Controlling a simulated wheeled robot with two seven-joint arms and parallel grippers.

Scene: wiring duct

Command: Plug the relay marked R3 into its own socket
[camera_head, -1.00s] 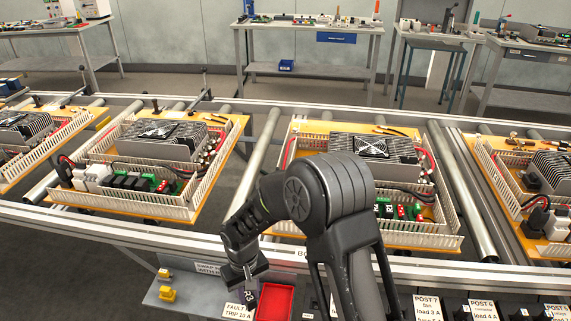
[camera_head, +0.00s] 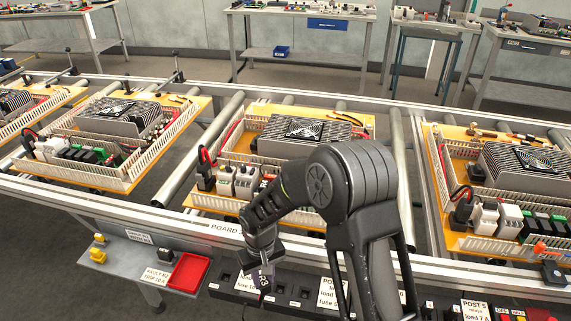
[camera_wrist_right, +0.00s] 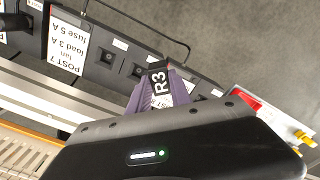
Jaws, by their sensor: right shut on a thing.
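The relay hangs below the fingers, above the dark post strip at the near edge. My right arm hides part of that row. No socket marked R3 can be made out. My left gripper is not in view.
A red tray (camera_head: 188,272) and yellow pieces (camera_head: 98,253) sit on the grey shelf left of the gripper. Other boards (camera_head: 70,167) stand left and right on the rollers. The post strip (camera_head: 233,287) with labels runs along the near side, below the conveyor rail.

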